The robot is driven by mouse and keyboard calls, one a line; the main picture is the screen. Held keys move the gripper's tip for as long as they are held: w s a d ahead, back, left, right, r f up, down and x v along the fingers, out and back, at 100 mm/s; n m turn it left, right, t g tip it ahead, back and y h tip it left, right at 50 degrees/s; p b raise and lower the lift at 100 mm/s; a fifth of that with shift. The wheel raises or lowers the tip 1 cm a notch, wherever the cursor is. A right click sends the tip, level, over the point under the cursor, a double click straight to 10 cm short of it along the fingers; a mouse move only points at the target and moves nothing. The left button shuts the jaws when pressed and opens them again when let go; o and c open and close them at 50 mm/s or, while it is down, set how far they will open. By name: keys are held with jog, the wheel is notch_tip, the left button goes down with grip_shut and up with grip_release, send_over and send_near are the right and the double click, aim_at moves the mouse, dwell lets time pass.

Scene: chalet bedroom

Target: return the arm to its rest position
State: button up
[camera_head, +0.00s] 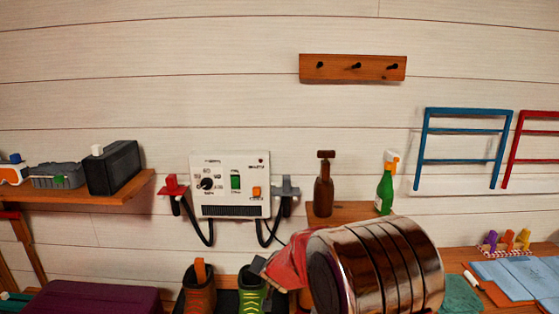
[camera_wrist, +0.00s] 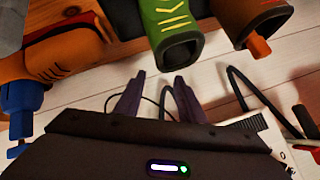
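My gripper (camera_wrist: 157,90) shows in the wrist view with its two dark fingers apart. Nothing is between the fingers but pale wall boards and a thin dark cable behind. In the head view a shiny ribbed cylinder, which looks like a link of my arm, fills the lower right of centre. The gripper's fingers cannot be made out in that view.
Boots (camera_head: 252,290) stand low by the dryer panel (camera_head: 230,185); a green one (camera_wrist: 175,30) is close in the wrist view. A brown bottle (camera_head: 323,185) and green spray bottle (camera_head: 386,183) stand behind the cylinder. A purple box (camera_head: 90,298) is lower left.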

jog(key=s+d+r+n+g+y, duration=0.1)
jog(key=s+r+g, duration=0.15)
jog(key=s, duration=0.45)
jog(key=s+d+r+n+g, duration=0.1)
jog(key=s+r+n, duration=0.15)
jog(key=s, duration=0.55)
jog(key=s+d+r+h, duration=0.1)
jog(key=s+d+r, duration=0.3)
jog(key=s, duration=0.4)
jog(key=s+d+r+h, duration=0.1)
jog(key=s+d+r, duration=0.3)
jog(key=s+d, duration=0.3)
jog(key=s+d+r+h, duration=0.1)
jog(key=s+d+r, duration=0.3)
jog(key=s, duration=0.7)
jog(key=shift+s+d+r, duration=0.2)
jog(key=shift+d+r, duration=0.2)
jog(key=shift+d, duration=0.85)
